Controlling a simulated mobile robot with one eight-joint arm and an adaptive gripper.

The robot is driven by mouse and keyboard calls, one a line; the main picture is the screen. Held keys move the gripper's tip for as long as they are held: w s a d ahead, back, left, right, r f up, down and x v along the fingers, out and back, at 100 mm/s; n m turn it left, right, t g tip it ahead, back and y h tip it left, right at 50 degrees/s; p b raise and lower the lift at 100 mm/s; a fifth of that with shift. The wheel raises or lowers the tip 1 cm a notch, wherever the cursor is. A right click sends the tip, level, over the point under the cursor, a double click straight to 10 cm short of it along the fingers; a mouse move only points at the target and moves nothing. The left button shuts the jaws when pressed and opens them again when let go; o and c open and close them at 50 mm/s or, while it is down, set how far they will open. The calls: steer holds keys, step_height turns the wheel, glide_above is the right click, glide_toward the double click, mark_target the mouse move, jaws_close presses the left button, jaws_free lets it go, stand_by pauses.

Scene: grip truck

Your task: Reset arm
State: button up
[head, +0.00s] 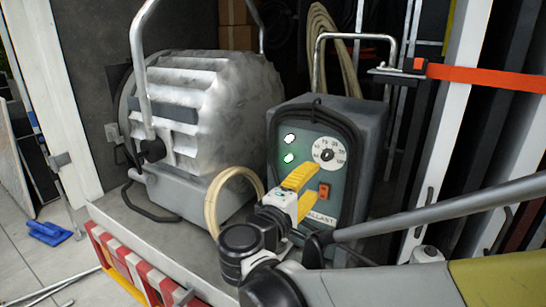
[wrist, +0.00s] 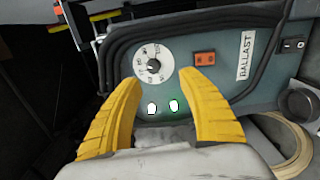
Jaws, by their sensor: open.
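My gripper (head: 309,193) has yellow ribbed fingers and is open in front of the ballast box. In the wrist view my gripper (wrist: 162,110) shows its two fingers spread apart with nothing between them. The ballast box (head: 370,112) is a grey case with a teal front panel. Its panel carries a white dial (head: 326,150), an orange switch (head: 324,190) and two lit lamps, one whitish and one green. In the wrist view the dial (wrist: 153,62) and the orange switch (wrist: 205,59) lie beyond the fingertips. I cannot tell the exact gap between fingers and panel.
A large silver ribbed lamp (head: 205,105) stands left of the ballast box on the truck bed. A coiled tan cable (head: 232,190) lies between them. An orange strap (head: 490,79) crosses the right. A red-and-white striped edge (head: 125,262) borders the bed. A blue object (head: 48,232) lies on the floor.

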steer(key=s+d+f+m+g+y+b, duration=0.3)
steer(key=s+d+f, duration=0.25)
steer(key=f, duration=0.35)
steer(key=s+d+f+m+g+y+b, duration=0.2)
steer(key=s+d+f+m+g+b, duration=0.25)
steer(key=f, duration=0.45)
steer(key=s+a+f+m+y+b, duration=0.3)
steer(key=s+a+f+y, duration=0.1)
steer(key=s+f, duration=0.4)
steer(key=shift+s+m+y+b, duration=0.35)
steer(key=shift+s+y, duration=0.55)
steer(key=shift+s, duration=0.15)
